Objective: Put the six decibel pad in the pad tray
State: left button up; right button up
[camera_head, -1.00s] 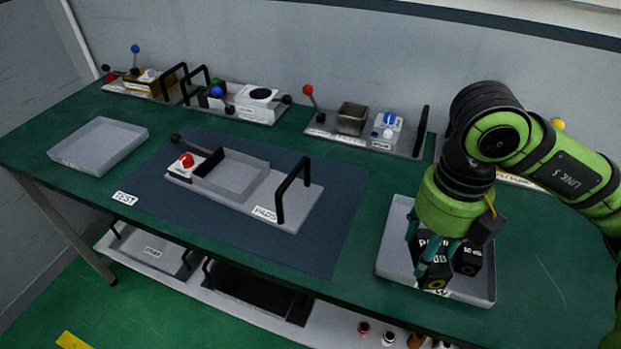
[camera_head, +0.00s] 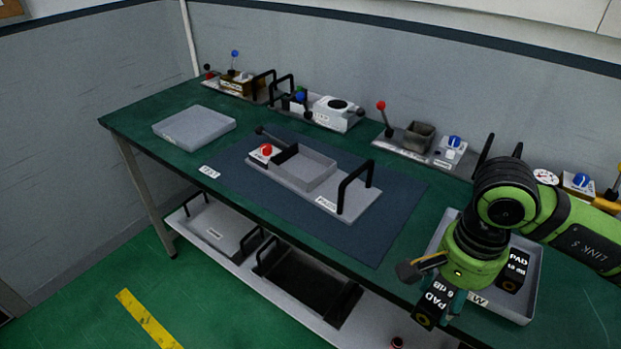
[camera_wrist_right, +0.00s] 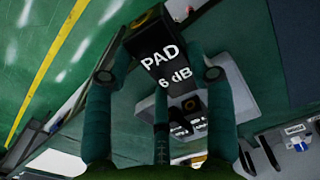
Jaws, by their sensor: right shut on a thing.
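My right gripper (camera_head: 450,292) is shut on the six decibel pad (camera_head: 432,303), a black block with white "PAD 6 dB" lettering. It holds the pad tilted, over the front left corner of the grey tray at the right. In the right wrist view the pad (camera_wrist_right: 166,60) is between the fingers. The pad tray (camera_head: 312,172) appears to be the open grey tray on the fixture labelled "PADS", on the dark mat mid-table; it looks empty. My left gripper is out of view.
A black 10 dB pad (camera_head: 514,268) stands in the grey tray (camera_head: 529,300) at the right. The fixture has a tall black handle (camera_head: 355,187) and a red knob (camera_head: 266,150). Several instruments line the back.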

aim_at(304, 172)
jog(key=i+j+z, duration=0.15)
jog(key=j, duration=0.5)
jog(key=i+j+z, duration=0.2)
jog(key=j, duration=0.45)
jog(key=j+z, duration=0.15)
jog(key=j, duration=0.5)
jog(key=i, duration=1)
